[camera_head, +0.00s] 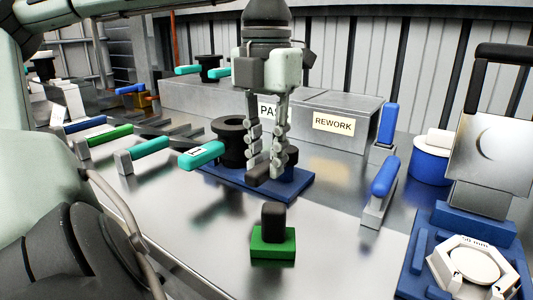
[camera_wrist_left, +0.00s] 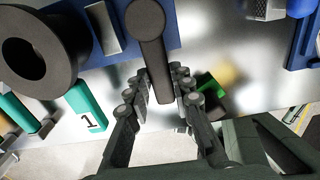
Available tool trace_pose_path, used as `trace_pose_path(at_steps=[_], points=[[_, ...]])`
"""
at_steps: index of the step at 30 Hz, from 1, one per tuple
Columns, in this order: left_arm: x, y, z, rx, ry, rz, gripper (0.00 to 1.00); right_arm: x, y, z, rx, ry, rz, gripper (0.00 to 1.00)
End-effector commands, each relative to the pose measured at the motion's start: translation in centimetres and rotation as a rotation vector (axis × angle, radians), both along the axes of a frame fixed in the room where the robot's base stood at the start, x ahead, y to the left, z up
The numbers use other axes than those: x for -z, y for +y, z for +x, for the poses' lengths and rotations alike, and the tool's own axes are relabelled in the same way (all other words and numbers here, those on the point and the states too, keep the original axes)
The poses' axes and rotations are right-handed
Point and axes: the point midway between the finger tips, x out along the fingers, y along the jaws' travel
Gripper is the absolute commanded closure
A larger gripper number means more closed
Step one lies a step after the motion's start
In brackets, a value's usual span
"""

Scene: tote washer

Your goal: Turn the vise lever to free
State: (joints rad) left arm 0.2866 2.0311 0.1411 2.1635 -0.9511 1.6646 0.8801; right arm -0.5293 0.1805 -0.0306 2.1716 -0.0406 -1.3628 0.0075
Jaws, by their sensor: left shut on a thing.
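The vise lever (camera_wrist_left: 155,60) is a dark grey bar with a round hub at one end, over a blue base plate (camera_head: 215,180). In the head view only a short dark part of the lever (camera_head: 258,176) shows, low between the fingers. My left gripper (camera_head: 266,170) points down from above the plate and is shut on the lever. In the left wrist view, the fingers of my left gripper (camera_wrist_left: 161,85) lie on both sides of the bar near its free end. My right gripper is not in view.
A green block with a dark knob (camera_head: 272,242) stands in front. Blue-handled levers (camera_head: 384,176) stand right. REWORK (camera_head: 333,122) labels a bin behind.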

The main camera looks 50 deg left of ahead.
Motion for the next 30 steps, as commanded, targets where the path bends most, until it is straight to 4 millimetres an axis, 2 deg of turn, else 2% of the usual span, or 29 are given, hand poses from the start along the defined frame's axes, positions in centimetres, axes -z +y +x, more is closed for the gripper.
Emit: trace_pose_path(at_steps=[1,5,6,14,17,20,30], points=[[0.0,0.1,-0.1,0.004,0.001,0.004,0.74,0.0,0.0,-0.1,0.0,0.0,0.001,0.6],[0.0,0.1,0.0,0.002,0.001,0.003,0.58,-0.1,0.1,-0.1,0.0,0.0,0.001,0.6],[0.0,0.1,0.0,0.002,0.001,0.003,0.57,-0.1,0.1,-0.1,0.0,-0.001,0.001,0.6],[-0.1,0.0,0.0,0.0,0.0,0.002,0.57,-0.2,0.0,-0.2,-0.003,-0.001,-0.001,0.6],[-0.7,0.1,0.0,-0.001,-0.002,0.005,0.57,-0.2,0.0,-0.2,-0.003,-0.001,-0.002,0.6],[-2.2,0.1,0.0,-0.003,-0.002,0.005,0.57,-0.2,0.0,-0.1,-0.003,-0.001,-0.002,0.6],[-9.2,0.1,0.0,-0.002,-0.002,0.005,0.57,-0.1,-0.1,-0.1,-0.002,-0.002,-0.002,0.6]])
